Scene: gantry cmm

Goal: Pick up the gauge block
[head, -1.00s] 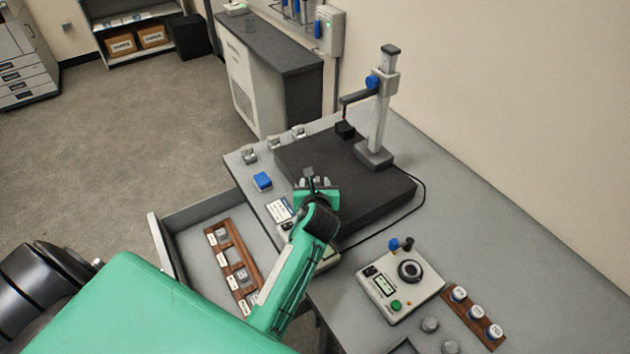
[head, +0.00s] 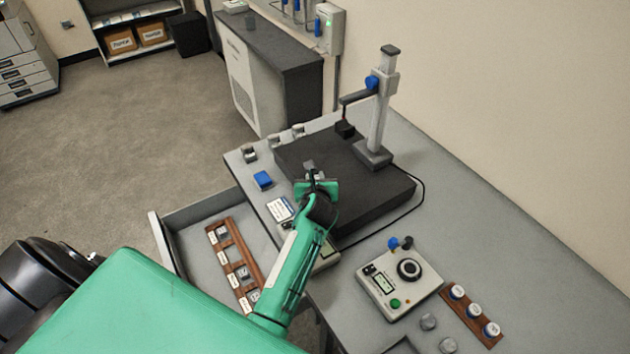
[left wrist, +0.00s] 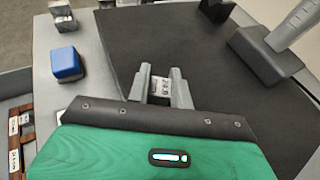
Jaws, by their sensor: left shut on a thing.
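The gauge block (left wrist: 161,86) is a small pale block with a printed label, seen in the left wrist view between my fingertips. My left gripper (left wrist: 160,84) is shut on it. In the head view my left gripper (head: 311,170) is over the left part of the dark granite plate (head: 375,198), and the block is mostly hidden there. I cannot tell whether the block touches the plate. My right gripper is not in view.
A gauge stand (head: 378,115) rises at the plate's back right. A blue block (head: 263,180) and several small blocks lie along the table's left edge. An open drawer (head: 190,235) holds a wooden rack (head: 233,262). A control box (head: 400,283) stands at front right.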

